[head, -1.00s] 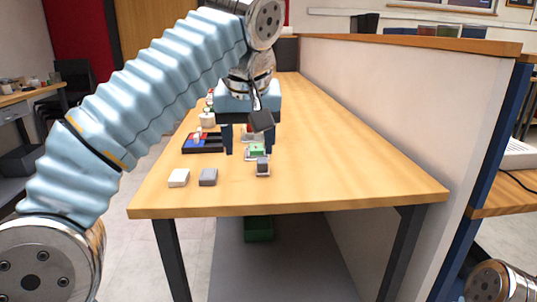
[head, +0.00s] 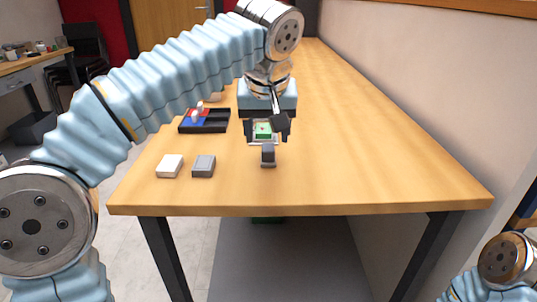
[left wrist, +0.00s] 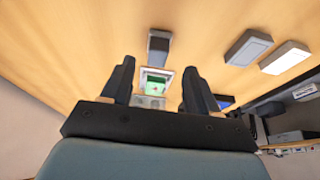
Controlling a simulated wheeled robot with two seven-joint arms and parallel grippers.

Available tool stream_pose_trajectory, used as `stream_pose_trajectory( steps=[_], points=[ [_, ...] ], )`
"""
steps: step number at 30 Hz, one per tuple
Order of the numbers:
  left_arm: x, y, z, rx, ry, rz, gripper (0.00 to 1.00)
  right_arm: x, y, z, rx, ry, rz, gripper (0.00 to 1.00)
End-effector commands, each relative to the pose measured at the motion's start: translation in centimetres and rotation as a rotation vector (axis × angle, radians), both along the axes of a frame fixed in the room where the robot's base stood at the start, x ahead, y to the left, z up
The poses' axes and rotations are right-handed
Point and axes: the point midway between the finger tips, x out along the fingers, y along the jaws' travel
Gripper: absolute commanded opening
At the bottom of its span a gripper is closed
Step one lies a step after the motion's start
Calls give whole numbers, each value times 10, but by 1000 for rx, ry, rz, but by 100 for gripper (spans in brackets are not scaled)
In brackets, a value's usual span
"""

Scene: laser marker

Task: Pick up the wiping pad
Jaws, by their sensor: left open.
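Two flat rectangular pads lie side by side near the table's front left: a white one (head: 170,166) and a grey one (head: 204,166). The left wrist view also shows the grey pad (left wrist: 248,47) and the white pad (left wrist: 284,57). I cannot tell for certain which is the wiping pad. My left gripper (head: 267,130) is open and empty, fingers pointing down either side of the green piece (head: 263,131); these fingers (left wrist: 158,66) also frame it in the left wrist view. Both pads are outside the fingers. My right gripper is out of view.
A small dark grey block (head: 268,155) stands just in front of the green piece's pale holder. A black tray with blue and red compartments (head: 215,127) lies left. The table's right side (head: 380,150) is clear, beside a wall.

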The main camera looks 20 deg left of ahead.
Motion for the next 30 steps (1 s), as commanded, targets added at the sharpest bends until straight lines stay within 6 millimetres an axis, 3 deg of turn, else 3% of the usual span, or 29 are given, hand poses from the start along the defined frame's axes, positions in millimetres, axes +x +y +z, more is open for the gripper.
stream_pose_trajectory(
  steps=[12, 20, 30],
  points=[
    [26, 5, -45, -1, 0, 2, 60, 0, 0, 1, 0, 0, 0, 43],
    [27, 5, -47, -1, -1, 1, 58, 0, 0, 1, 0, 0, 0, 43],
    [27, 5, -47, -1, -1, 1, 6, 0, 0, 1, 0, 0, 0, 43]
  ],
)
